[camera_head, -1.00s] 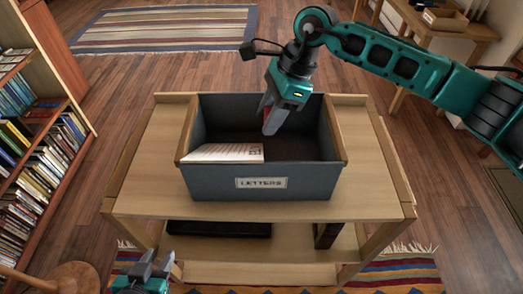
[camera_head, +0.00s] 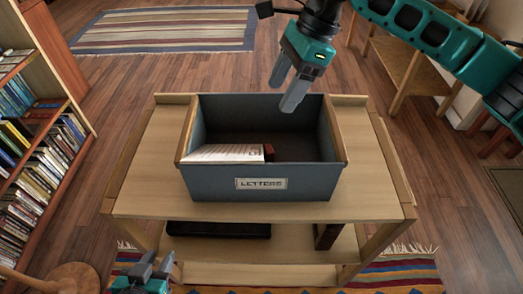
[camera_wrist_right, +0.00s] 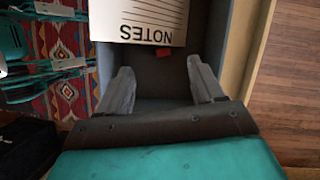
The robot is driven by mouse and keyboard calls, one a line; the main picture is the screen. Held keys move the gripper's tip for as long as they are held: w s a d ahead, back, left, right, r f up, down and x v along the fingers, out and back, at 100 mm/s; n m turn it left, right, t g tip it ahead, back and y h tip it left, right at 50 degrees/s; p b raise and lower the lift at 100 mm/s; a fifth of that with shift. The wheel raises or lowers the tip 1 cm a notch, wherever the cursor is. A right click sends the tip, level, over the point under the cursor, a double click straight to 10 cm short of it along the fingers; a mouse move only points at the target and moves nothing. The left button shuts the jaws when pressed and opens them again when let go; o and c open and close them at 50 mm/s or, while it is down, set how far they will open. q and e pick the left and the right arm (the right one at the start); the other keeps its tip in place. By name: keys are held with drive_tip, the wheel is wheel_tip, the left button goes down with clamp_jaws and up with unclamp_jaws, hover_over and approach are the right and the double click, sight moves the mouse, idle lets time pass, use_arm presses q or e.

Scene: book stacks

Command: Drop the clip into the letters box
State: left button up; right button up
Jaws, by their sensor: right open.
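The letters box (camera_head: 262,182) is a dark grey-blue open bin with a "LETTERS" label, standing on a wooden cart. The clip (camera_head: 268,152) is small and dark red. It lies inside the box beside a white notepad, and it also shows in the right wrist view (camera_wrist_right: 163,53), partly hidden by the notepad. My right gripper (camera_head: 284,94) is open and empty above the back of the box, apart from the clip. My left gripper (camera_head: 157,266) is low in front of the cart, its fingers apart with nothing between them.
The white notepad (camera_head: 225,153), marked "NOTES" in the wrist view, leans in the left part of the box. The wooden cart top (camera_head: 145,175) is otherwise bare. A bookshelf (camera_head: 50,150) stands at the left and a wooden table (camera_head: 410,62) at the back right.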

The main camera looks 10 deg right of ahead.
drive_tip(key=v, duration=0.5)
drive_tip(key=shift+d+r, duration=0.1)
drive_tip(key=shift+r, duration=0.2)
